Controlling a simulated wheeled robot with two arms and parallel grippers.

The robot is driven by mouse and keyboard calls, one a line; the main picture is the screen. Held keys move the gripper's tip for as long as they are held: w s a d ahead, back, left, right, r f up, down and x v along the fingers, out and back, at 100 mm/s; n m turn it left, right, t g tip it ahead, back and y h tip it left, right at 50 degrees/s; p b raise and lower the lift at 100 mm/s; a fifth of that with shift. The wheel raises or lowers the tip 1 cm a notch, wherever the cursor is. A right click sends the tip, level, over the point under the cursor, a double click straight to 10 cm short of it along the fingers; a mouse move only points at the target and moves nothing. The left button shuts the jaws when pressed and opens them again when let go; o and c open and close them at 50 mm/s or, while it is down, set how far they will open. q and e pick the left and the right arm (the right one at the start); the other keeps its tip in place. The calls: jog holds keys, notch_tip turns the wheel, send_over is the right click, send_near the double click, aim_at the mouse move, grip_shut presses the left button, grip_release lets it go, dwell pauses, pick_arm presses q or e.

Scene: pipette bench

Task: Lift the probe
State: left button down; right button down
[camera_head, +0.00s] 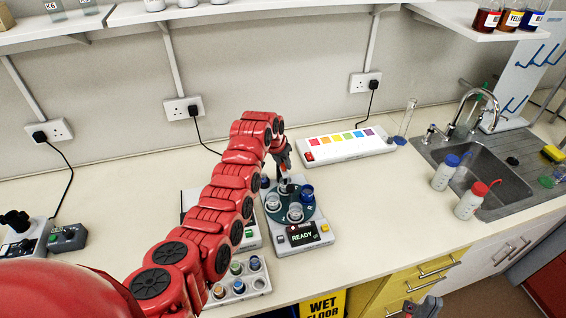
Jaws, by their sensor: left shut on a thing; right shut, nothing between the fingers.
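My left gripper (284,167) points down over the back of a grey device with a round dark carousel (302,208) and a lit "READY" display. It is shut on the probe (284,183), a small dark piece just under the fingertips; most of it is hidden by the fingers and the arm. The probe's lower end is over or in a cup at the back of the carousel; I cannot tell which. Several clear cups sit on the carousel, one with blue in it. My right gripper (425,308) is shut and empty at the bottom edge, in front of the bench.
A rack with colored caps (240,284) and another device, partly hidden, stand left of the carousel. A white strip with colored squares (345,146) lies behind it. Red-capped (472,203) and blue-capped (445,174) bottles stand by the sink (490,185). The bench between device and bottles is clear.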

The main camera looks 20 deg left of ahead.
pick_arm(q)
jog(key=shift+w+r, duration=0.1)
notch_tip(320, 180, up, 5)
jog(key=b, duration=0.4)
jog(key=shift+r, duration=0.25)
jog(key=c, duration=0.9)
grip_release()
jog(key=o, duration=0.3)
